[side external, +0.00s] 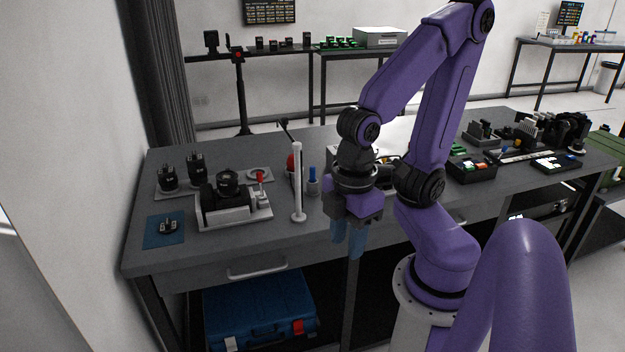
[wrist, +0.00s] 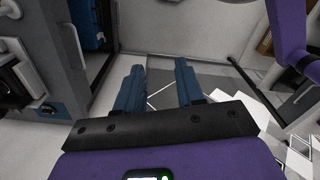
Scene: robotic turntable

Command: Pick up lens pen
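I cannot tell for certain which item is the lens pen. A slim blue-topped item (side external: 312,173) stands upright in a small grey holder (side external: 313,188) on the bench, just right of a white post. A small red-topped item (side external: 260,178) stands further left, by the camera stand. My gripper (side external: 348,250) hangs in front of the bench's front edge, to the right of both, pointing down. In the wrist view my gripper (wrist: 159,68) has its two blue fingers apart with nothing between them. Neither item can be made out in the wrist view.
The white post (side external: 298,182) rises near the bench's front edge. A camera on a pale base (side external: 240,214), a blue mat (side external: 165,231) and lenses on a tray (side external: 178,189) are at left. Black bins (side external: 472,171) are at right. A blue case (side external: 261,312) sits below.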

